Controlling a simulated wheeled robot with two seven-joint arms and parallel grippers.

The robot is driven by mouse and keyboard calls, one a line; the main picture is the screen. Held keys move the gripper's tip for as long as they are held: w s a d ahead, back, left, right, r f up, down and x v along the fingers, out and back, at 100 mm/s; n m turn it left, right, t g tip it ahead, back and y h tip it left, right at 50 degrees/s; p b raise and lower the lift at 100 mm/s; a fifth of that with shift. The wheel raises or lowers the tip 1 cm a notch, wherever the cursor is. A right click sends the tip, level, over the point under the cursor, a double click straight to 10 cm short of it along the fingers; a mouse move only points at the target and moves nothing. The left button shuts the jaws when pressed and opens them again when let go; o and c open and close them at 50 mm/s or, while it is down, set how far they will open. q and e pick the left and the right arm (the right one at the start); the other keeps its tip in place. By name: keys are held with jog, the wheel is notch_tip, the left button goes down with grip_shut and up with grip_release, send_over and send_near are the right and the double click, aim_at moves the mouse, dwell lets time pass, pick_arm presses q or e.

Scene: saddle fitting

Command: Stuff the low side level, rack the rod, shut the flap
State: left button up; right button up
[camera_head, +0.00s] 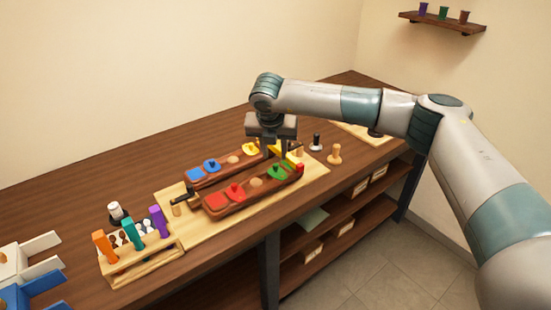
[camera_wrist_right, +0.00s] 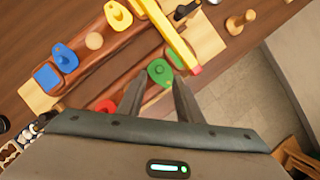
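The saddle is two long brown panels side by side on a light board (camera_head: 165,222). The back panel (camera_head: 221,172) carries blue and yellow flaps with knobs and a tan round spot. The front panel (camera_head: 238,202) carries red flaps and a green flap (camera_head: 281,172), also in the right wrist view (camera_wrist_right: 160,72). A yellow bar with a red end (camera_wrist_right: 172,36) lies across the saddle's right end. My right gripper (camera_wrist_right: 157,82) is open, fingers apart, above the front panel beside the green flap, with nothing visible between them. My left gripper is not in view.
A wooden rack (camera_head: 140,265) at left holds orange, teal and purple handled tools. White (camera_head: 40,243) and blue (camera_head: 40,292) pieces lie at far left. A wooden peg (camera_head: 334,154) and a dark-and-white one (camera_head: 316,142) stand right of the board. The back-left table is clear.

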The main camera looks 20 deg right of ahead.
aim_at(276, 164)
jog(key=shift+p+x, duration=0.85)
jog(key=shift+x, duration=2.3)
grip_shut()
